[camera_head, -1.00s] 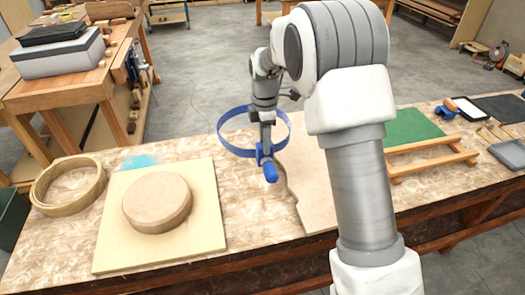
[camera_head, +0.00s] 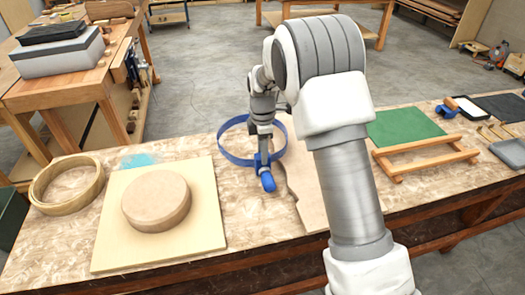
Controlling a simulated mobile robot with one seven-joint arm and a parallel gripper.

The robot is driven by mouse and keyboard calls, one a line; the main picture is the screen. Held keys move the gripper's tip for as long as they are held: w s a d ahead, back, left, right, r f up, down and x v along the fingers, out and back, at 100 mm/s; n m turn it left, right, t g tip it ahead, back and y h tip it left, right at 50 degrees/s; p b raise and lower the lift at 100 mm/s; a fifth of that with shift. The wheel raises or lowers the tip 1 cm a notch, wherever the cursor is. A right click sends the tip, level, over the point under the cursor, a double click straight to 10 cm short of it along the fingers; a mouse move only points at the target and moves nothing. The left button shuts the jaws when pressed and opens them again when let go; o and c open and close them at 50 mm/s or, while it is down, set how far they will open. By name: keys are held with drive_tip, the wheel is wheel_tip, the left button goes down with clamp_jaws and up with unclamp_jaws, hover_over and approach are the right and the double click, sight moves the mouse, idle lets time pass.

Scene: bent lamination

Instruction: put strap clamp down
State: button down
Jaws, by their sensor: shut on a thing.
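The strap clamp (camera_head: 222,150) is a blue band loop with a blue handle (camera_head: 267,182) at its front. It is in the middle of the workbench, right of the round form. My gripper (camera_head: 264,155) points down at the clamp's front part and is shut on it. The loop looks level and is at or just above the bench top; I cannot tell if it touches. The fingertips are small and partly hidden by the clamp body.
A thin brown sheet (camera_head: 308,200) lies right of the clamp. A wooden rack (camera_head: 430,160) and green mat (camera_head: 403,127) are farther right.

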drive_tip(key=shift+c, duration=2.2)
unclamp_jaws()
drive_tip(key=shift+f, duration=0.1)
wheel_tip(320, 180, up, 12)
drive_tip(key=p, duration=0.2)
drive_tip(key=s+d+r+m+t, duration=0.1)
drive_tip(key=s+d+r+m, duration=0.35)
drive_tip(key=s+r, duration=0.35)
drive_tip(key=s+d+r+m+t, duration=0.1)
drive_tip(key=s+d+m+t, duration=0.1)
drive_tip(key=s+m, duration=0.6)
drive_tip(key=s+d+r+m+t, duration=0.2)
drive_tip(key=s+d+m, duration=0.2)
drive_tip(key=s, duration=1.1)
drive_tip(key=m, duration=0.3)
drive_tip(key=shift+s+d+r+m+t, duration=0.15)
drive_tip(key=shift+d+r+m+t, duration=0.15)
drive_tip(key=shift+d+m, duration=0.1)
